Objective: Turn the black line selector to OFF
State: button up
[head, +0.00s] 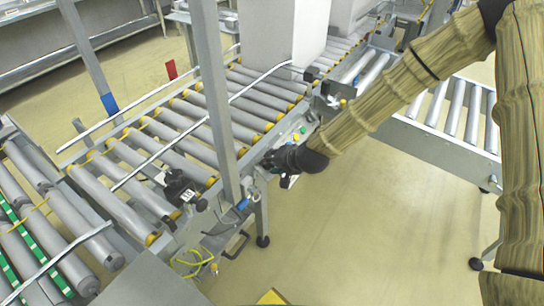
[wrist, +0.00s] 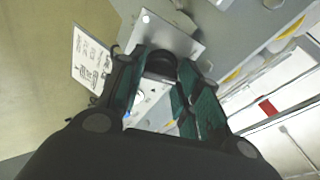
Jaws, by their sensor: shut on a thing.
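The black line selector (wrist: 160,64) is a dark knob on a pale plate with printed marks, seen between my fingers in the wrist view. My gripper (wrist: 160,88) has its two green-padded fingers on either side of the knob and is shut on it. Which mark the knob points to cannot be read. In the head view my gripper (head: 287,162) is at the side rail of the conveyor, at the end of my sleeved arm, and hides the selector there.
A printed white card (wrist: 91,58) stands beside the plate. A roller conveyor (head: 180,125) runs behind the panel, with a grey post (head: 214,95) left of my gripper. Small coloured buttons (head: 299,134) sit just above it. The floor (head: 350,230) at the front right is clear.

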jog(key=shift+r+m+p, duration=0.1)
jog(key=shift+m+p, duration=0.75)
jog(key=shift+m, duration=0.35)
jog(key=o, duration=1)
jog(key=shift+v, duration=3.9)
jog(key=shift+a+r, duration=0.1)
